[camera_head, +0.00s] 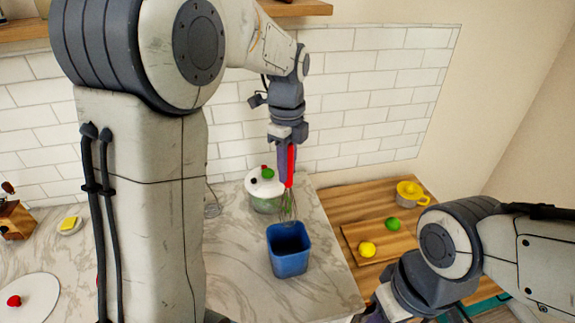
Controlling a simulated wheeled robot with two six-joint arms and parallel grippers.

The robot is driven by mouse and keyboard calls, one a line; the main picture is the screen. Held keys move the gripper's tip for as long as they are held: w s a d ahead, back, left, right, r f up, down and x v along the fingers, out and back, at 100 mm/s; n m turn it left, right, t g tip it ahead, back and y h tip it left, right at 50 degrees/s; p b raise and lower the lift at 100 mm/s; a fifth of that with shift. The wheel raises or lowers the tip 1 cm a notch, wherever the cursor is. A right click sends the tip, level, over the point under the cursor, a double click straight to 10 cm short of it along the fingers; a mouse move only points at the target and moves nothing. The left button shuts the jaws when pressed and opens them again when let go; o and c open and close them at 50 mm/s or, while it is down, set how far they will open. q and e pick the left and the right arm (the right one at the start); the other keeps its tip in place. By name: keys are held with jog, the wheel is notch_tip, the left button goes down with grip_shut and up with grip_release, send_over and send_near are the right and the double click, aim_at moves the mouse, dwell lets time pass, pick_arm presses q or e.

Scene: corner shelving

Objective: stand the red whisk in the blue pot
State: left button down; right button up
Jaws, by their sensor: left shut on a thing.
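My left gripper (287,148) points down and is shut on the red handle of the red whisk (290,168). The whisk hangs upright with its wire head (288,207) lowest, at the far rim of the blue pot (289,258) in the picture. I cannot tell whether the wires are above the opening or behind it. The blue pot is square, open at the top and stands on the marble counter. My right arm comes in at the lower right; its gripper's fingertips are not visible.
A white-lidded pot (264,184) stands just behind the whisk. On the wooden counter to the right are a cutting board with a lemon (367,249), a lime (392,224) and a yellow colander (411,192). The marble in front of the blue pot is clear.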

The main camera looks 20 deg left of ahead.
aim_at(287, 205)
pick_arm(q)
jog(key=shift+f+b, duration=1.2)
jog(key=shift+f, duration=0.4)
jog(key=shift+f+b, duration=2.75)
jog(key=shift+f, duration=1.55)
jog(key=c, duration=0.6)
grip_release()
notch_tip(287, 205, up, 10)
jog(key=shift+r+b, duration=0.25)
jog(key=shift+b, duration=0.25)
